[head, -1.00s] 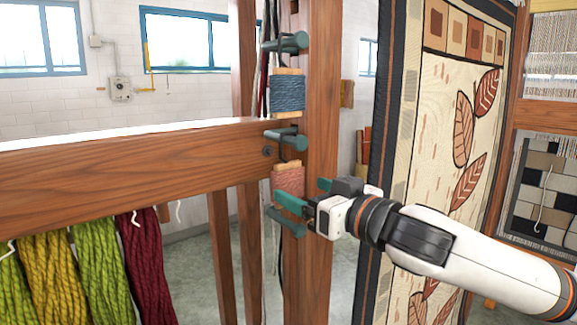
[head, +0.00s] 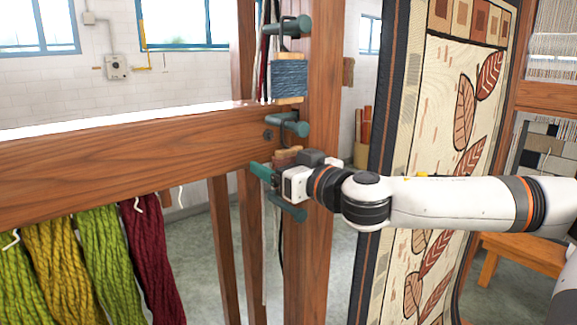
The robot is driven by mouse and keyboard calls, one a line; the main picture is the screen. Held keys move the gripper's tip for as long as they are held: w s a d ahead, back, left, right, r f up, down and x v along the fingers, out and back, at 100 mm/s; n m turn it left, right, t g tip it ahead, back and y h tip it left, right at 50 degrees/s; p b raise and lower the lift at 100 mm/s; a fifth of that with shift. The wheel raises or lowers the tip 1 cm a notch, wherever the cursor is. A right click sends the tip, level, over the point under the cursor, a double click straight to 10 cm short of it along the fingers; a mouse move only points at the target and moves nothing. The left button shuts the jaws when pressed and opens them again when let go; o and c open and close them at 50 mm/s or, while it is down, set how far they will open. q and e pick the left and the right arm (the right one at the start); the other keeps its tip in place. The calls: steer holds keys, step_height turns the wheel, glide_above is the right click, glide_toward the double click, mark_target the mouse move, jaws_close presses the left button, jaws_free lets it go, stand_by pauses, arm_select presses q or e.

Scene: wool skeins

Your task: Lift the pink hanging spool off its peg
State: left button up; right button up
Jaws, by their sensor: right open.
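The pink spool (head: 286,158) hangs on the wooden post below the middle teal peg (head: 290,127). Only its wooden top end and a little pink yarn show; my right gripper hides the rest. My right gripper (head: 264,172) is open, right in front of the spool, with a teal finger reaching past it to the left. The other finger is mostly hidden, and I cannot tell whether the fingers touch the spool. A lower teal peg (head: 287,208) sticks out just under the gripper. My left gripper is not in view.
A blue spool (head: 289,78) hangs above, under the top peg (head: 290,26). A thick wooden beam (head: 120,165) runs left from the post (head: 312,240). Green, yellow and dark red skeins (head: 148,260) hang below it. A leaf-patterned rug (head: 440,110) hangs at right.

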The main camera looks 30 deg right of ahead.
steer(key=shift+c, duration=0.3)
steer(key=c, duration=1)
steer(key=shift+r, duration=0.1)
